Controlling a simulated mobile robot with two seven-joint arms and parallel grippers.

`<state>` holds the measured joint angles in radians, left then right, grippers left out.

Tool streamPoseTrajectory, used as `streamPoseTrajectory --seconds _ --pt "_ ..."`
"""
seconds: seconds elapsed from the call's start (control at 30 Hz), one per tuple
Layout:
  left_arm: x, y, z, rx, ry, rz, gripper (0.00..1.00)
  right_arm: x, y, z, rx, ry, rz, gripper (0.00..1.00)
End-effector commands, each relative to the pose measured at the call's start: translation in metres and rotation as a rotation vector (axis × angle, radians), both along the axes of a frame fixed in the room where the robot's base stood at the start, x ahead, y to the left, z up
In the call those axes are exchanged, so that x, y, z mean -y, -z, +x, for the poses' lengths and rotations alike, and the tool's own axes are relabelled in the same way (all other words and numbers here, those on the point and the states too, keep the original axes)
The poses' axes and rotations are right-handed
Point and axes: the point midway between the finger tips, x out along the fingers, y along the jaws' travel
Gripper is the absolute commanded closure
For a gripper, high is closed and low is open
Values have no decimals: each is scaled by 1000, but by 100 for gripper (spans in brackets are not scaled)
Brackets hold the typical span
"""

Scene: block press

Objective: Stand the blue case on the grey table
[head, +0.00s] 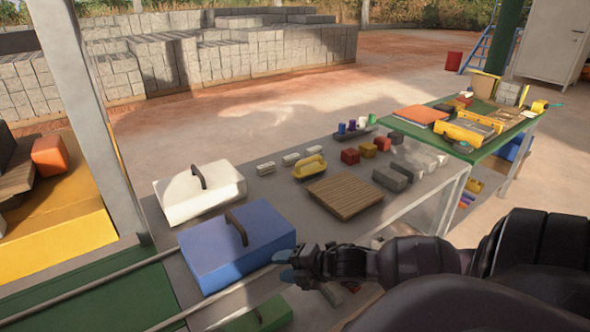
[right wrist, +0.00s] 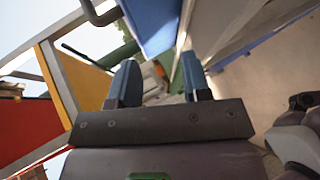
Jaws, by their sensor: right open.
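The blue case (head: 222,262), with a dark handle on its upper face, lies at the near left end of the grey table (head: 283,215). My right gripper (head: 284,266) is at the case's right side, close to its lower corner. In the right wrist view the two fingers of the right gripper (right wrist: 160,80) are apart with nothing between them. The blue case (right wrist: 155,22) shows beyond the fingertips there. I cannot tell whether a finger touches it. My left gripper is not in view.
A white case (head: 200,195) lies just behind the blue one. A wooden slatted board (head: 345,198), a yellow tool (head: 310,168) and several small blocks occupy the table further right. A green case (head: 258,316) is below at the front. A grey post (head: 92,110) rises at left.

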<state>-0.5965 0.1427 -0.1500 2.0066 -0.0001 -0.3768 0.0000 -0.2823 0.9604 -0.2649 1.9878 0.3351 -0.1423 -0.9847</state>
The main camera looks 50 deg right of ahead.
Motion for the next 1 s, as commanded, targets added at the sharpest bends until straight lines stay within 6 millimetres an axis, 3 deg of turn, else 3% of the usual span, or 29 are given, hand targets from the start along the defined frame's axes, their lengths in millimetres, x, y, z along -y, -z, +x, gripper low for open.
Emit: streamPoseTrajectory --seconds 0.2,0.5,0.8,1.0 --pt "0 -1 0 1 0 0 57 -33 45 -37 -136 247 343 56" --pt "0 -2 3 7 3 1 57 -74 90 -85 -291 626 795 56" --pt "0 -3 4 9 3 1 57 -101 114 -118 -366 923 1108 56" --pt "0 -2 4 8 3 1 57 -104 117 -123 -375 971 1157 56"
